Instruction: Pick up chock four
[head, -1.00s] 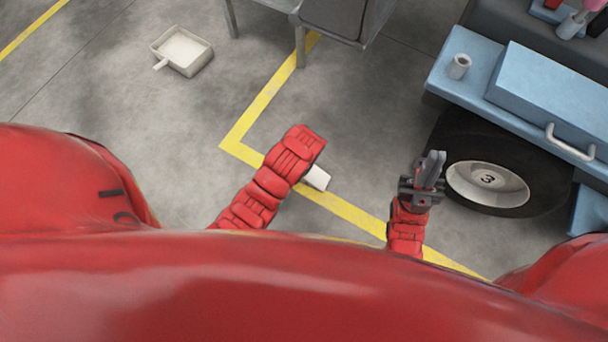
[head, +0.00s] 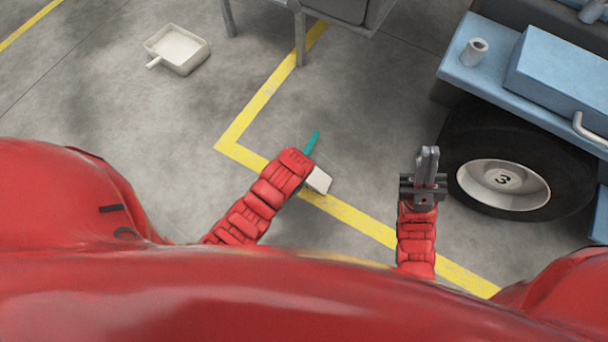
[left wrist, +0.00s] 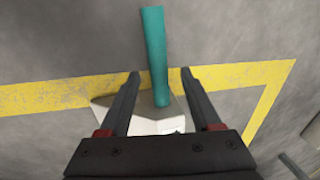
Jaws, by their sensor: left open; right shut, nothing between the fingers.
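A pale wedge-shaped block (head: 319,180) with a teal handle (head: 312,144) is on the floor by the yellow line, beside the end of my left arm in the head view. I take it to be the chock; no number on it is readable. In the left wrist view the pale block (left wrist: 145,126) lies beyond my open left gripper (left wrist: 160,74), with the teal handle (left wrist: 154,45) running between the two fingers, not gripped. The head view hides the left fingers behind the arm. My right gripper (head: 427,153) is shut and empty, left of the wheel.
A wheel marked 3 (head: 502,178) sits under a blue vehicle step (head: 490,68) at the right. A cream tray (head: 176,49) lies on the floor at upper left. A grey-legged stand (head: 300,38) is at the top. Floor between them is clear.

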